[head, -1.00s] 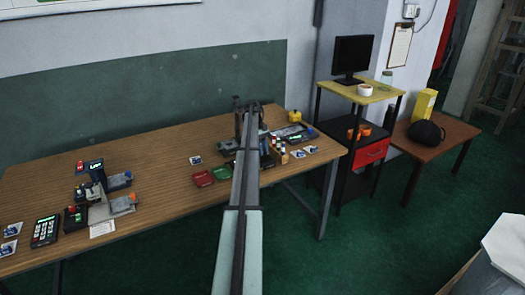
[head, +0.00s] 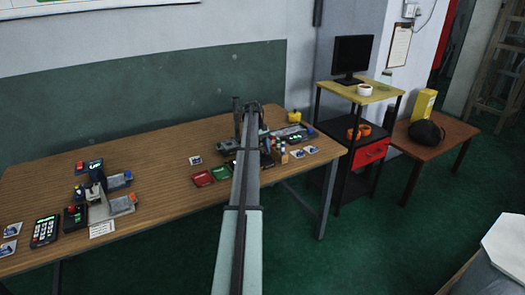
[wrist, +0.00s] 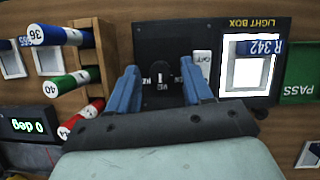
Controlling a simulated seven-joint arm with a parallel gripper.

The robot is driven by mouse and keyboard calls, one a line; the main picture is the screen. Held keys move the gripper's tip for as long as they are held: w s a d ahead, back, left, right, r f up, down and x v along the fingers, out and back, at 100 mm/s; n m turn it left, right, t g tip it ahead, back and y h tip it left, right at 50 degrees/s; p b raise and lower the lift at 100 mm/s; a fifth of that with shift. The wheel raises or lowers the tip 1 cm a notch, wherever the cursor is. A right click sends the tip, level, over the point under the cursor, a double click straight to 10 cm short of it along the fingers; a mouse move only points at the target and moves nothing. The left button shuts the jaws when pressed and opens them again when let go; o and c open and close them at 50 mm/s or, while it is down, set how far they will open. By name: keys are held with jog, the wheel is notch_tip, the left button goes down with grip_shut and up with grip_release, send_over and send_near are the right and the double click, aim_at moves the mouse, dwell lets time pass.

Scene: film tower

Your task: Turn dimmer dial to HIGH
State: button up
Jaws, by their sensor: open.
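The dimmer dial (wrist: 160,76) is a small dark knob on a black panel, seen in the wrist view between my fingers. Small white markings surround it, but they are too blurred to read its setting with certainty. My gripper (wrist: 160,67) is open, with one blue finger on each side of the dial. I cannot tell whether either finger touches it. The light box (wrist: 232,96) is right of the dial, with a lit white window and an "R 342" tag. In the head view, my arm hides the dial and gripper.
A white switch marked OFF (wrist: 203,62) sits close beside my right finger. Rolls with red, green and blue ends (wrist: 65,84) lie in a wooden rack at left. A green "0 deg" display (wrist: 28,127) is below them. A green PASS pad (wrist: 302,75) is at far right.

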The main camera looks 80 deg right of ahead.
jog(key=shift+r, duration=0.1)
jog(key=v, duration=1.3)
jog(key=shift+w+r, duration=0.15)
jog(key=shift+r, duration=0.05)
jog(key=shift+d, duration=0.1)
jog(key=t+h, duration=0.3)
send_over(263, 153)
notch_tip(263, 153, down, 13)
jog(key=shift+r, duration=0.1)
dwell(0.5)
